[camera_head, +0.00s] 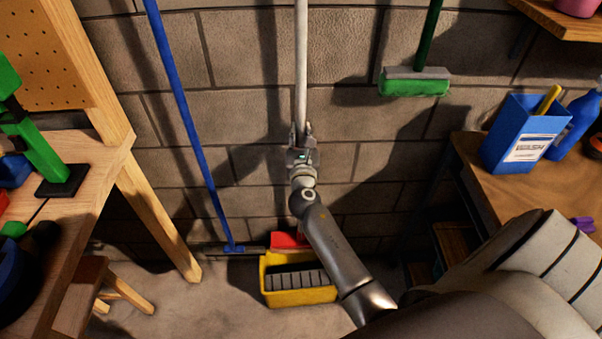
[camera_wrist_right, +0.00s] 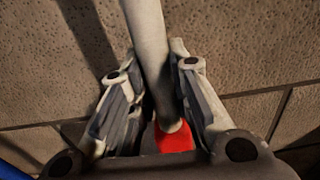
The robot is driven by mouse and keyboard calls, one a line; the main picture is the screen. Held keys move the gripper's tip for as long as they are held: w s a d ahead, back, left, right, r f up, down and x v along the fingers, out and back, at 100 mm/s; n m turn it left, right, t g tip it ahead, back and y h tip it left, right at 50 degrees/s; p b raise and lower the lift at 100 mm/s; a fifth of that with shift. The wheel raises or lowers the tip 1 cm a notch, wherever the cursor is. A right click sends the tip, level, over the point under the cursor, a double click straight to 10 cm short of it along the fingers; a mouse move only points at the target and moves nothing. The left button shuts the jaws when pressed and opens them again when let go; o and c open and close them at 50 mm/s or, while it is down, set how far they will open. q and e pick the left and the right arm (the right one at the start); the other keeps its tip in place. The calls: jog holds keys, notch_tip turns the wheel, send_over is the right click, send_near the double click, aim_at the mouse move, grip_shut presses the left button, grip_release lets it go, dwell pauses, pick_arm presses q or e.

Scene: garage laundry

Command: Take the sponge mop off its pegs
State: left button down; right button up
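The sponge mop has a pale grey handle (camera_head: 301,60) that runs upright down the middle of the block wall. A red part (camera_head: 288,241), apparently its head, shows low down and is partly hidden by my right arm. My right gripper (camera_head: 301,131) has its fingers closed in on both sides of the handle. In the right wrist view the handle (camera_wrist_right: 150,45) passes between the fingers, with the red head (camera_wrist_right: 174,138) below. No pegs can be made out. My left gripper is not in view.
A yellow bucket (camera_head: 298,297) stands on the floor below. A blue-handled mop (camera_head: 188,115) leans to the left and a green broom (camera_head: 414,84) hangs to the right. A wooden bench (camera_head: 75,211) is at left; a table (camera_head: 488,190) with a blue box (camera_head: 522,136) is at right.

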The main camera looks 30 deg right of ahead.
aim_at(301, 126)
grip_shut()
jog(key=shift+r, duration=0.15)
jog(key=shift+r+p, duration=0.3)
jog(key=shift+r, duration=0.2)
notch_tip(301, 126, up, 3)
jog(key=shift+s+a+f+p, duration=0.1)
jog(key=shift+f+p, duration=0.1)
jog(key=shift+p, duration=0.4)
jog(key=s+r, duration=0.1)
jog(key=r, duration=0.1)
jog(key=s+a+r+p, duration=0.1)
jog(key=r, duration=0.1)
jog(key=s+a+r+p, duration=0.1)
jog(key=s, duration=0.1)
jog(key=shift+a+r, duration=0.25)
jog(key=shift+r, duration=0.15)
jog(key=s+a+r, duration=0.3)
jog(key=s+a, duration=0.1)
jog(key=s, duration=0.3)
jog(key=shift+s+a+r, duration=0.25)
jog(key=shift+s+a, duration=0.1)
jog(key=shift+s, duration=0.05)
